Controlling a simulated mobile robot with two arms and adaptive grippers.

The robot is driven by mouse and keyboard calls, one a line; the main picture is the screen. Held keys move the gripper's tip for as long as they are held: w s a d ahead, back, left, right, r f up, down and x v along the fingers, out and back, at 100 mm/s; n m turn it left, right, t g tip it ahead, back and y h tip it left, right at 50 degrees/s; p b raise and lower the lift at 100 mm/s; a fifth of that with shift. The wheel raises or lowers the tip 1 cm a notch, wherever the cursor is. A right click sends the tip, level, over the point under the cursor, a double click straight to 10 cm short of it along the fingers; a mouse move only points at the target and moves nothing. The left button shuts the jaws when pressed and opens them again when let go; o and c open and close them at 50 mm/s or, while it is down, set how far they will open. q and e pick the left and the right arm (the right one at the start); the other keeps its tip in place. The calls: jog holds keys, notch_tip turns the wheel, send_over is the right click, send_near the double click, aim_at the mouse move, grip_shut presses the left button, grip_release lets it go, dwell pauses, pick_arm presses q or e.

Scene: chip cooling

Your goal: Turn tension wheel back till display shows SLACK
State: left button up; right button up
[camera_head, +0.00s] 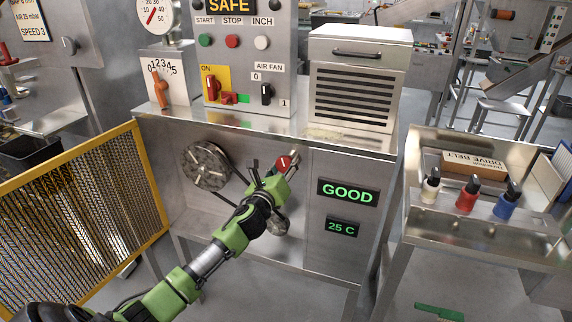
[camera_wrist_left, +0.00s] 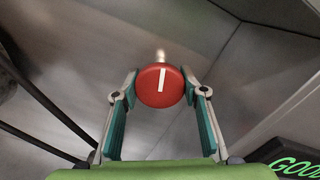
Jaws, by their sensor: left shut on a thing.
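The tension wheel is a red round knob (camera_head: 284,163) with a white line, on the front of the steel machine. In the left wrist view the red knob (camera_wrist_left: 161,86) sits between my fingertips, its white line nearly upright. My left gripper (camera_head: 277,171) is shut on it, one finger (camera_wrist_left: 116,125) at each side. The display (camera_head: 347,193) right of the wheel reads GOOD in green. Part of it also shows in the left wrist view (camera_wrist_left: 292,166). My right gripper is in neither view.
A drive belt runs by a round pulley (camera_head: 206,165) left of the wheel and a lower pulley (camera_head: 277,226) behind my arm. A smaller display (camera_head: 342,227) reads 25 C. A yellow mesh guard (camera_head: 150,170) stands left. A steel bench (camera_head: 430,222) with bottles stands right.

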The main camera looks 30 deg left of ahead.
pick_arm(q)
jog(key=n, duration=0.4)
jog(key=shift+n, duration=0.3)
jog(key=n, duration=0.4)
jog(key=shift+n+p, duration=0.3)
jog(key=shift+p, duration=0.05)
jog(key=n, duration=0.4)
jog(key=shift+r+n+p, duration=0.1)
jog(key=shift+n+p, duration=0.2)
jog(key=shift+p, duration=0.05)
jog(key=n, duration=0.4)
jog(key=shift+n+p, duration=0.3)
jog(key=shift+p, duration=0.1)
jog(key=o, duration=1.2)
jog(key=shift+c, duration=0.2)
jog(key=v, duration=1.2)
